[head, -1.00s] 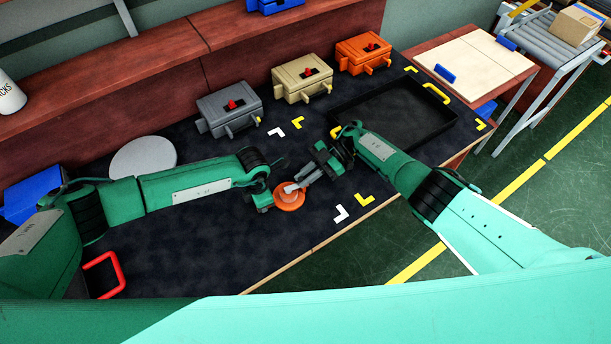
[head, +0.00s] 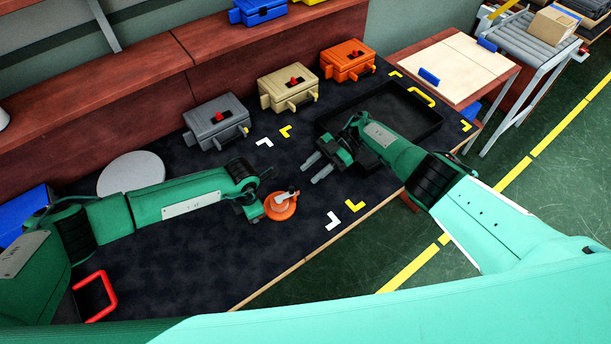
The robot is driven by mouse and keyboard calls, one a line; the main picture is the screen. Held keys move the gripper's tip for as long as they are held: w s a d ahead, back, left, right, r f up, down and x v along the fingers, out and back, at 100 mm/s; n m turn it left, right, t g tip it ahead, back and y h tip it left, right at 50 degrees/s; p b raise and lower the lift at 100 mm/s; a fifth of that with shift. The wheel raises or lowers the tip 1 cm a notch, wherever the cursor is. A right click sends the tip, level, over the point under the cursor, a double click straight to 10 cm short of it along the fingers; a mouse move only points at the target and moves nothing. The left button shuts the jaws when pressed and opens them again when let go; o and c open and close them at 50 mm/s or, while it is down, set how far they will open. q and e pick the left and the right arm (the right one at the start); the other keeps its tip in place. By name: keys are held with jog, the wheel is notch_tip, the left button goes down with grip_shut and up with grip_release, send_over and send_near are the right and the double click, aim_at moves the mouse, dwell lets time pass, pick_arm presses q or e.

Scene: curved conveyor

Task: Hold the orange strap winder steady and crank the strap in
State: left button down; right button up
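The orange strap winder (head: 279,212) is a round disc on the dark mat, left of the yellow and white corner marks. A pale crank arm (head: 283,198) lies across its top, with a small knob at its right end. My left gripper (head: 261,210) is at the winder's left edge and appears closed on it; its fingertips are mostly hidden. My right gripper (head: 317,167) is open and empty, up and right of the winder, with its two grey fingers apart and clear of the crank. I cannot make out a strap.
Grey (head: 216,122), tan (head: 288,90) and orange (head: 347,62) boxes stand along the back. A black tray (head: 425,128) with yellow handles is behind my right arm. A pale round disc (head: 131,173) and a red handle (head: 110,291) are at left. Mat right of the winder is clear.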

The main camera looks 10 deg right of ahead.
jog(key=shift+w, duration=0.1)
dwell(0.3)
jog(key=a+t+y, duration=0.1)
jog(key=t, duration=0.1)
jog(key=w+a+m+t, duration=0.1)
jog(key=w+a+f+m+t+y, duration=0.1)
jog(key=a+t, duration=0.1)
jog(key=shift+w+t+y, duration=0.25)
jog(key=shift+t+y, duration=0.05)
jog(key=m+t, duration=0.1)
jog(key=a+m+t, duration=0.1)
jog(key=t, duration=0.1)
jog(key=shift+w+a+r+y, duration=0.1)
jog(key=shift+w+r+y, duration=0.1)
jog(key=shift+y, duration=0.1)
jog(key=m+t, duration=0.2)
jog(key=t, duration=0.1)
jog(key=m+t+h, duration=0.7)
jog(key=m+h, duration=0.2)
jog(key=m, duration=0.3)
send_near(293, 191)
jog(key=x, duration=0.9)
jog(key=shift+w+a, duration=0.1)
jog(key=shift+w, duration=0.1)
